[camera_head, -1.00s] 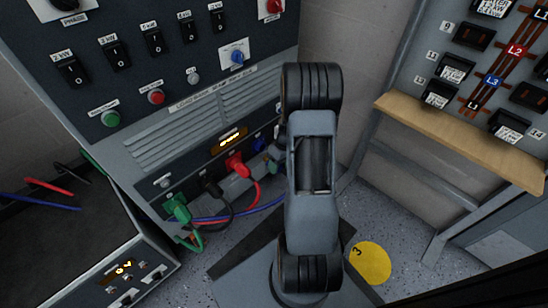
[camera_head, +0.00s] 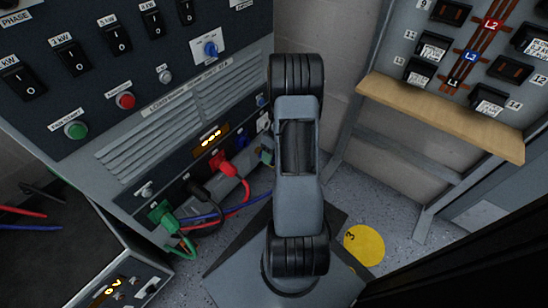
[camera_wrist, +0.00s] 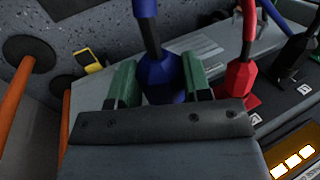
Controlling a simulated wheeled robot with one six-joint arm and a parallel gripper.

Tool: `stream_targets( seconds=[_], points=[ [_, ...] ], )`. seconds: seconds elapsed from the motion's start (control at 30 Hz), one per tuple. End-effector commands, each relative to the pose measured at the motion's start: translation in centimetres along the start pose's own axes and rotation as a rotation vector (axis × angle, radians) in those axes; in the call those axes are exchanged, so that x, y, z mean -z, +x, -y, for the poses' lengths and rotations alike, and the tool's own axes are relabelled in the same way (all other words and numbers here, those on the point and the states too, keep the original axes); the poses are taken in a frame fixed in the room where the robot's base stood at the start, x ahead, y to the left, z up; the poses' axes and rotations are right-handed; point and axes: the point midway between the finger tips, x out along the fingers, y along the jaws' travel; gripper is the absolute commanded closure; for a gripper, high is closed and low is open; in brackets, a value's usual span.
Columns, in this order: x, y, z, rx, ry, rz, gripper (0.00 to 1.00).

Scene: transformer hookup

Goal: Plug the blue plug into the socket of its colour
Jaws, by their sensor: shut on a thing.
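The blue plug (camera_wrist: 165,76) is between the green fingers of my gripper (camera_wrist: 155,82) in the wrist view, with its cable rising from its top. My gripper is shut on it. In the head view my arm hides the plug and most of the gripper; a small green part (camera_head: 266,155) shows at the arm's left edge. The blue socket (camera_head: 241,138) is on the lower panel of the grey cabinet, right of the red plug (camera_head: 226,166) and left of my arm. The gripper hides that part of the panel in the wrist view, so I cannot tell whether plug and socket touch.
Red, black (camera_head: 198,190) and green plugs (camera_head: 163,213) sit in the panel, their cables looping to the floor. The red plug (camera_wrist: 241,75) stands close right of my gripper.

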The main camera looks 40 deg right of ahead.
Motion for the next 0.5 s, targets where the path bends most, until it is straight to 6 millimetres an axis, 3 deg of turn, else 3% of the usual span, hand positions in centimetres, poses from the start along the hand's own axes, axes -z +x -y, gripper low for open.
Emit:
stream_targets(
  seconds=[0.5],
  points=[
    [3.7,0.0,-0.1,0.0,0.002,-0.001,0.76]
  ],
)
